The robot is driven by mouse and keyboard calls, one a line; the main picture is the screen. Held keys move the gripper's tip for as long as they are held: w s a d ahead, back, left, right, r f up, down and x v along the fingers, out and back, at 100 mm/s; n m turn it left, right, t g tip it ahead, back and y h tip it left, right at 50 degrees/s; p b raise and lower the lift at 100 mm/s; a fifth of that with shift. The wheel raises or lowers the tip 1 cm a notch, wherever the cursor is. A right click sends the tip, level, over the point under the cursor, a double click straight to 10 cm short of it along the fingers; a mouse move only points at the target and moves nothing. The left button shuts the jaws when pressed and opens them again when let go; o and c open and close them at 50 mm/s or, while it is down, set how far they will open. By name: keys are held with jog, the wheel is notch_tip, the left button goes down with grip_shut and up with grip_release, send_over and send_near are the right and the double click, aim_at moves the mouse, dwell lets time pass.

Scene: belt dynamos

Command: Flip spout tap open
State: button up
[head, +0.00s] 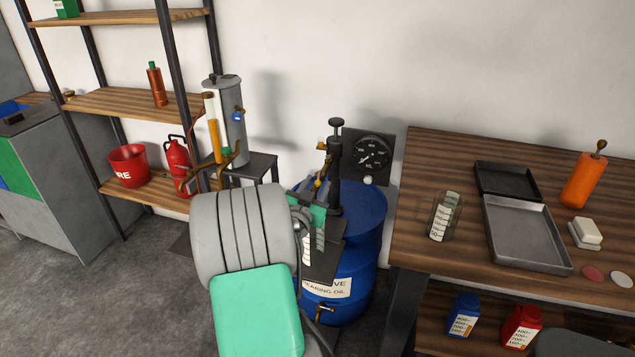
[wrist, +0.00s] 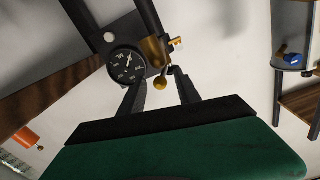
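A blue oil barrel (head: 358,250) carries a black hand pump (head: 336,165) with a round dial. A brass spout tap (head: 319,183) sits at the pump, partly hidden by my gripper. In the wrist view the brass spout (wrist: 154,50) shows beside the dial, with a rounded brass tap end (wrist: 160,83) below it. My gripper (wrist: 157,76) is open, its two dark fingers on either side of that tap end in the picture. I cannot tell whether they touch it. In the head view my gripper is at the pump's left side, partly hidden by my arm.
A wooden workbench (head: 461,166) at right holds a glass beaker (head: 444,216), a metal tray (head: 525,233) and an orange bottle (head: 583,181). A grey cylinder (head: 229,120) stands on a small stand left of the barrel. A shelf (head: 126,105) stands further left.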

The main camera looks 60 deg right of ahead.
jog(key=shift+w+d, duration=0.1)
jog(key=shift+d, duration=0.4)
grip_shut()
